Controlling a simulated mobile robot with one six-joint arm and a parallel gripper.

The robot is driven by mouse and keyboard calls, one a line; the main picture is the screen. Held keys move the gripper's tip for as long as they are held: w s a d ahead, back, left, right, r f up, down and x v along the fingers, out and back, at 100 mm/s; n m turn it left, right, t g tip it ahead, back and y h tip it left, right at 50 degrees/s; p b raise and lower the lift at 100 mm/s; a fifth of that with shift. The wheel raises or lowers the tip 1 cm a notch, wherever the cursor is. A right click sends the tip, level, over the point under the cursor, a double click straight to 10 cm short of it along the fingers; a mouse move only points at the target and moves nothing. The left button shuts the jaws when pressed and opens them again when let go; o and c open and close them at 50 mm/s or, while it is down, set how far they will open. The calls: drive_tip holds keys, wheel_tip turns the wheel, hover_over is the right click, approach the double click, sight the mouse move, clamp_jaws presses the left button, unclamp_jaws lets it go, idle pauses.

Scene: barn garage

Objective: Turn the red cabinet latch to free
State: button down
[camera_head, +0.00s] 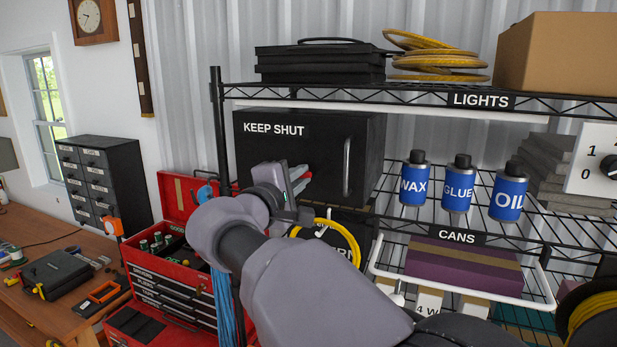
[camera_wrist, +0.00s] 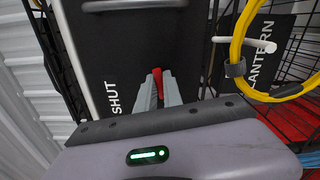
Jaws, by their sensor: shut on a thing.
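The black cabinet (camera_head: 312,133) marked KEEP SHUT stands on the wire rack's shelf, its door closed. The red latch (camera_head: 302,186) is on the cabinet front, left of the door's vertical handle (camera_head: 347,168). My gripper (camera_head: 297,178) is at the latch, its fingers closed around it. In the wrist view the red latch (camera_wrist: 158,78) shows as a small red tip between the two grey fingers of my gripper (camera_wrist: 160,88). The fingers hide most of the latch, so its exact angle is hard to tell.
Blue WAX (camera_head: 414,183), GLUE (camera_head: 457,188) and OIL (camera_head: 508,195) cans stand right of the cabinet. A yellow cable loop (camera_wrist: 243,50) hangs on a white hook close beside my gripper. A red tool chest (camera_head: 175,270) stands at the lower left.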

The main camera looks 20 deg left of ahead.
drive_tip(key=shift+n+p, duration=2.85)
drive_tip(key=shift+n, duration=6.05)
drive_tip(key=c, duration=1.5)
unclamp_jaws()
drive_tip(key=shift+s, duration=0.1)
